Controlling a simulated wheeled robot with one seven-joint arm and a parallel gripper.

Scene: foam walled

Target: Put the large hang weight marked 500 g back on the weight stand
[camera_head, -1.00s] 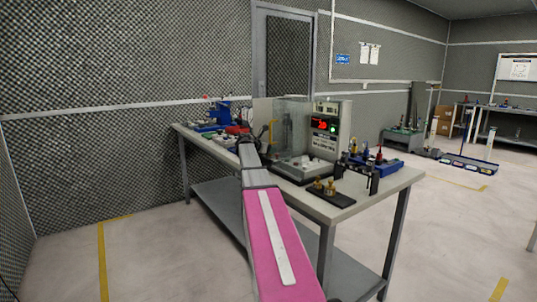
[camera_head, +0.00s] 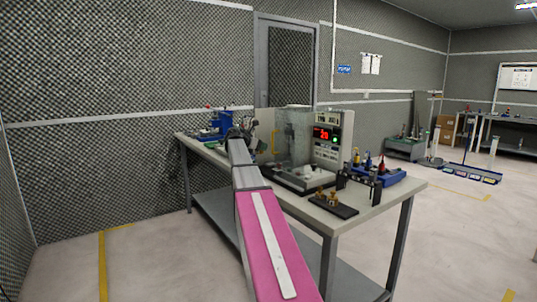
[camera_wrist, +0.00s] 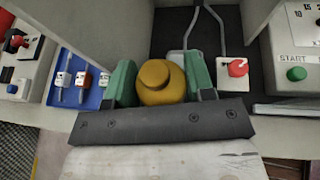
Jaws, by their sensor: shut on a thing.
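A brass-coloured weight (camera_wrist: 161,84) with a rounded knob sits between the green fingers of my gripper (camera_wrist: 161,90) in the wrist view. The gripper is shut on it, and I see no 500 g mark on it. In the head view my gripper (camera_head: 241,130) is at the far end of my pink and grey arm, over the bench, partly hidden by the arm. A low black stand (camera_head: 347,211) with small brass weights (camera_head: 333,199) stands at the bench's near right edge, well to the right of my gripper.
A clear-walled machine with a red display (camera_head: 322,133) stands mid-bench, between my gripper and the stand. A blue tray (camera_head: 392,178) with coloured tools is behind the stand. The wrist view shows a blue tray (camera_wrist: 92,98), a red knob (camera_wrist: 237,67) and a green button (camera_wrist: 296,74).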

